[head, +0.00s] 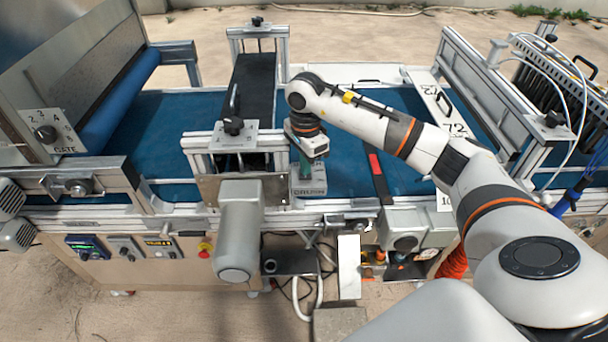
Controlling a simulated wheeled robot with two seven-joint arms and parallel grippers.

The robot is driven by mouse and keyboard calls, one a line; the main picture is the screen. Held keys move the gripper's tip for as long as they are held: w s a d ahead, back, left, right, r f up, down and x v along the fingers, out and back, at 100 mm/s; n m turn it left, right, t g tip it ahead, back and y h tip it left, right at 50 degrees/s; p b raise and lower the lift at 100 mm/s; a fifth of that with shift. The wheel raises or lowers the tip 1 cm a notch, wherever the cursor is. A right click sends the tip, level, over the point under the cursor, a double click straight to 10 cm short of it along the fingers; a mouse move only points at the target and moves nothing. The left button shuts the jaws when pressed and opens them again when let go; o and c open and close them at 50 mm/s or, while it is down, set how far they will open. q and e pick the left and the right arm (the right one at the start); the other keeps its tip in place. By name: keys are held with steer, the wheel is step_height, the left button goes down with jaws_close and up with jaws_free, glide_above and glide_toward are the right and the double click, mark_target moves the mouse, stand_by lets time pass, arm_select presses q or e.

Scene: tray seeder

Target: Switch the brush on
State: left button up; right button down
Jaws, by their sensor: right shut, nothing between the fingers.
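The brush switch box (308,190) is a small grey box with a partly readable label, which looks like BRUSH. It sits at the front edge of the blue belt, right of the crossbar frame. My right gripper (305,168) points down just over this box. It is shut and empty. My left gripper is not in view.
The blue belt (350,179) runs across the machine. A crossbar frame with a black knob (233,126) stands close left of my gripper. A grey motor (240,230) juts out in front. A red stop button (205,248) and control boxes line the front panel.

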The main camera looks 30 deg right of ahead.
steer(key=shift+s+f+b, duration=0.1)
steer(key=shift+f+b, duration=0.65)
steer(key=shift+f, duration=0.1)
stand_by(0.3)
steer(key=shift+r, duration=0.15)
steer(key=shift+r+p, duration=0.7)
steer(key=shift+r, duration=0.15)
steer(key=shift+r+p, duration=1.3)
steer(key=shift+r, duration=1.25)
steer(key=shift+f, duration=0.1)
